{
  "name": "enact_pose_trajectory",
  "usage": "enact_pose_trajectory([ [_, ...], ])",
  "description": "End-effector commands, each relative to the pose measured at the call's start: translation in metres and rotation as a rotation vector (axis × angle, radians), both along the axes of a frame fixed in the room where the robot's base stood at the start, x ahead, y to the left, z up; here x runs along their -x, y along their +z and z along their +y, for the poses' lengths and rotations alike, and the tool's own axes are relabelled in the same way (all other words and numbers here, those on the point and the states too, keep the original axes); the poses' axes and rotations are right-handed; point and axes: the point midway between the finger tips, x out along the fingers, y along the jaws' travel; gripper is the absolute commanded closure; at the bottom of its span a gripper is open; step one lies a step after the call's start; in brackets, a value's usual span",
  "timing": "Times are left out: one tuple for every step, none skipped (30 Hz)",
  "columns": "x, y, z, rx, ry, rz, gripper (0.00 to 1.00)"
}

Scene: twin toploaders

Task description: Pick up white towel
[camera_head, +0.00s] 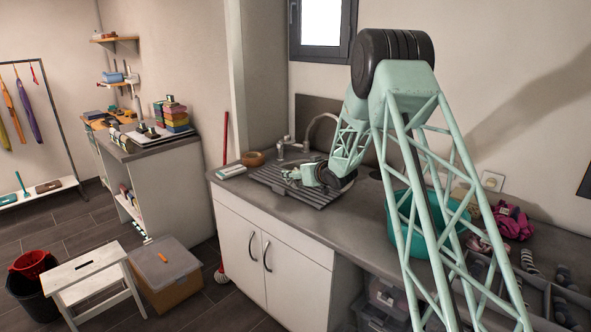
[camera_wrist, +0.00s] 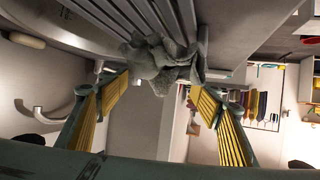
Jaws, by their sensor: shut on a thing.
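My gripper (camera_wrist: 163,78) is shut on a crumpled, pale grey-white towel (camera_wrist: 158,60) in the wrist view. The towel is bunched between the two yellow-ribbed fingers, against or very close to the ribbed grey draining surface (camera_wrist: 110,20); I cannot tell whether it touches. In the head view, my gripper (camera_head: 291,173) is low over the sink's ribbed drainer (camera_head: 290,194). The towel cannot be made out there.
A curved tap (camera_head: 320,122) stands behind the drainer. A wooden bowl (camera_head: 253,159) and a white-topped item (camera_head: 229,171) are left on the counter. A teal basin (camera_head: 404,236) and pink cloth (camera_head: 512,222) are right. The front counter strip is clear.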

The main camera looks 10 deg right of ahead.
Motion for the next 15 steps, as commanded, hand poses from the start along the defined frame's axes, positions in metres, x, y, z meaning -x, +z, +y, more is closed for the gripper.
enact_pose_trajectory([
  [0.009,0.002,-0.001,-0.001,0.000,0.001,0.56],
  [0.015,0.002,-0.001,-0.001,-0.001,0.001,0.56],
  [0.021,0.004,-0.001,-0.001,-0.002,0.000,0.56],
  [0.026,0.004,-0.001,0.000,-0.001,0.001,0.56],
  [0.031,0.004,-0.002,0.000,-0.001,0.001,0.56],
  [0.037,0.004,-0.002,-0.001,0.000,0.001,0.56],
  [0.042,0.004,-0.002,-0.001,0.000,0.001,0.56],
  [0.046,0.005,-0.002,-0.001,0.000,0.001,0.56],
  [0.051,0.005,-0.003,0.000,-0.001,0.001,0.56],
  [0.055,0.006,-0.003,-0.001,-0.001,0.000,0.56],
  [0.058,0.007,-0.003,-0.001,-0.001,-0.001,0.56],
  [0.062,0.007,-0.003,-0.001,-0.002,0.000,0.56],
  [0.065,0.007,-0.003,-0.001,-0.002,0.000,0.56],
  [0.068,0.007,-0.003,-0.001,-0.001,0.000,0.56],
  [0.071,0.007,-0.004,0.000,-0.001,0.001,0.56],
])
